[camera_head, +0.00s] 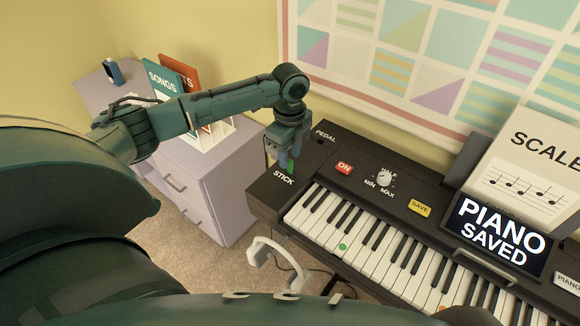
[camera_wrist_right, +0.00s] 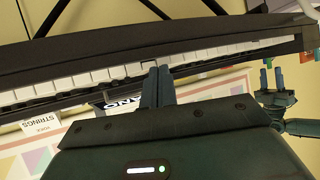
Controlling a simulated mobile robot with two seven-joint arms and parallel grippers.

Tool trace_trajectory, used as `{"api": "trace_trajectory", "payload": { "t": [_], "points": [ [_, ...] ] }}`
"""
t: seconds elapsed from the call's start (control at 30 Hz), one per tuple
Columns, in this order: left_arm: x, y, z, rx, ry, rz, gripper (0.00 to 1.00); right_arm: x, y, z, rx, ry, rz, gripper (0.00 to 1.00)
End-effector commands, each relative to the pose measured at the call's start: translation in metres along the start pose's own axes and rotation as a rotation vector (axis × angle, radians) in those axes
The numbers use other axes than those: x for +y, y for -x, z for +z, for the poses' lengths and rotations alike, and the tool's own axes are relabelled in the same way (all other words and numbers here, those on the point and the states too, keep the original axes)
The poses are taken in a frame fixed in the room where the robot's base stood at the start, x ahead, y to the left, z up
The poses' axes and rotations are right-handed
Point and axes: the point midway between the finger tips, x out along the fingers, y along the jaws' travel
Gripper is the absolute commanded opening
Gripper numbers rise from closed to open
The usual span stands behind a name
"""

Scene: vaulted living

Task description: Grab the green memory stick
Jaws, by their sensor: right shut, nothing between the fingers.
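The green memory stick (camera_head: 290,166) stands upright at the left end of the black piano, by the STICK label. My left gripper (camera_head: 284,158) is right over it, fingers pointing down and apart, with the stick between them close to one finger. The right wrist view also shows my left gripper (camera_wrist_right: 271,72) at the right, with the green stick (camera_wrist_right: 267,62) at its fingertips. I cannot tell whether a finger touches it. My right gripper (camera_wrist_right: 158,88) is shut and empty, near the piano keys in its own view.
The piano (camera_head: 318,160) carries an ON button, a knob, a yellow SAVE button and a screen reading PIANO SAVED (camera_head: 498,236). A grey drawer cabinet (camera_head: 225,180) with books stands left of it. White headphones or a similar curved thing (camera_head: 262,250) show at the piano's front.

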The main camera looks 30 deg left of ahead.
Motion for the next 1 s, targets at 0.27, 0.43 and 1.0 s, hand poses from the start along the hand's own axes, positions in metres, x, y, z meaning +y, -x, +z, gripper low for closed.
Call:
{"api": "trace_trajectory", "payload": {
  "t": [0.27, 0.43, 1.0],
  "points": [
    [0.001, -0.028, -0.001, -0.001, -0.001, 0.0, 0.34, 0.0, 0.0, 0.0, 0.0, 0.0, -0.001, 0.0],
    [0.001, -0.028, -0.001, -0.001, -0.001, -0.001, 0.34, -0.001, 0.0, 0.0, 0.0, -0.004, 0.0, 0.0],
    [0.001, -0.028, -0.001, 0.0, 0.0, -0.001, 0.0, -0.002, -0.001, 0.0, -0.001, -0.011, 0.002, 0.0]
  ]
}}
